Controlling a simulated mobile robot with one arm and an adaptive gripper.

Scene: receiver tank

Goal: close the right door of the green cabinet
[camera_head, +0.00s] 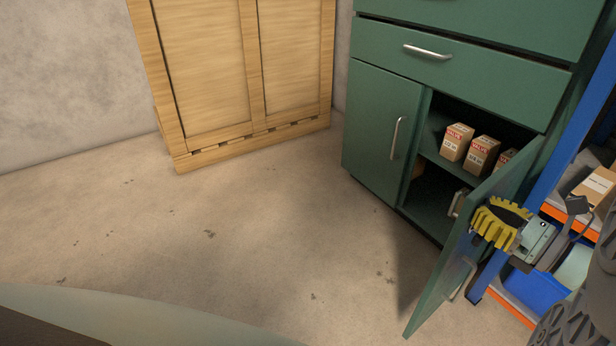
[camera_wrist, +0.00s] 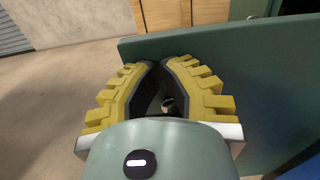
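The green cabinet (camera_head: 376,125) stands at the right in the head view. Its left door is shut. Its right door (camera_head: 437,290) stands wide open and sticks out into the room, with a metal handle (camera_head: 461,281) low on it. My gripper (camera_head: 483,219), with yellow ribbed fingers, is at the door's upper part, on its outer side. In the wrist view the green door panel (camera_wrist: 268,75) spans the right behind the fingers. The fingertips (camera_wrist: 160,65) are close together and nothing shows gripped. I cannot tell whether they touch the door.
Several small boxes (camera_head: 481,154) sit on the cabinet's shelf, inside the opening. A blue-framed rack (camera_head: 556,165) with a blue bin (camera_head: 537,287) stands close on the right, beside my arm. A wooden crate (camera_head: 205,70) stands at the back wall. The floor left of the door is clear.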

